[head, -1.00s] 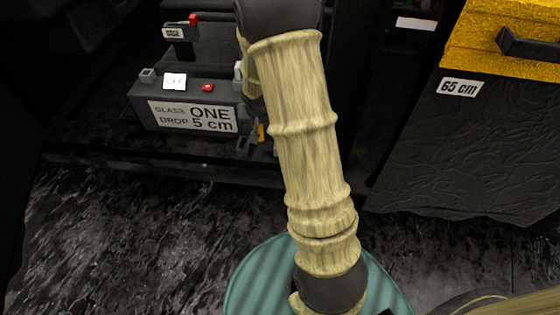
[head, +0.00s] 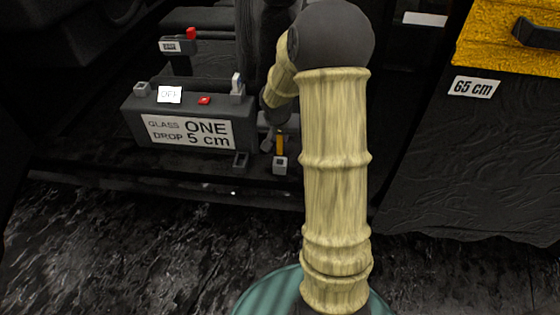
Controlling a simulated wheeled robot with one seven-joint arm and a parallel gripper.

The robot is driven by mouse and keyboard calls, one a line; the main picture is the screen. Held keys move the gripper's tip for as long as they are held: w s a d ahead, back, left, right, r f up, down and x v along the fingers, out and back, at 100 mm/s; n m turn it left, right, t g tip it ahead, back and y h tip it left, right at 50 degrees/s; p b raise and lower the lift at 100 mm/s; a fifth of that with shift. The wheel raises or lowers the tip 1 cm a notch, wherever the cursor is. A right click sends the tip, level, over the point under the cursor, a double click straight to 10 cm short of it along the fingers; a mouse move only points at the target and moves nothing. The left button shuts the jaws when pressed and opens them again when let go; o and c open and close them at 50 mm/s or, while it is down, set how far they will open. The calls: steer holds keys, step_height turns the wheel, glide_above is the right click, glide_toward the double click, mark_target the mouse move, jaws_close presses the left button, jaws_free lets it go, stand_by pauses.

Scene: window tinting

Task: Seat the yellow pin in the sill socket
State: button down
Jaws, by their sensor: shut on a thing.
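The yellow pin (head: 280,144) shows as a small upright yellow strip just left of my arm. My gripper (head: 279,132) is small, dark and partly hidden by my forearm and wrist. It is shut on the yellow pin, which points down. A small light-grey square piece with a dark centre (head: 280,165), which looks like the sill socket, is right below the pin on the dark sill (head: 200,175). I cannot tell whether the pin's lower end touches it or is just above or behind it.
A dark box labelled "GLASS DROP ONE 5 cm" (head: 188,131), with a red button and an "OFF" plate, stands left of the pin. A small dark bracket (head: 240,160) is between them. A yellow-topped dark cabinet marked "65 cm" (head: 460,150) stands at right.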

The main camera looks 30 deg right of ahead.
mark_target(280, 153)
steer(key=shift+f+b, duration=0.65)
steer(key=shift+f, duration=1.1)
steer(key=shift+f+b, duration=1.3)
steer(key=shift+f, duration=0.6)
steer(key=shift+f+b, duration=0.3)
steer(key=shift+b, duration=0.1)
steer(key=shift+s+f, duration=0.1)
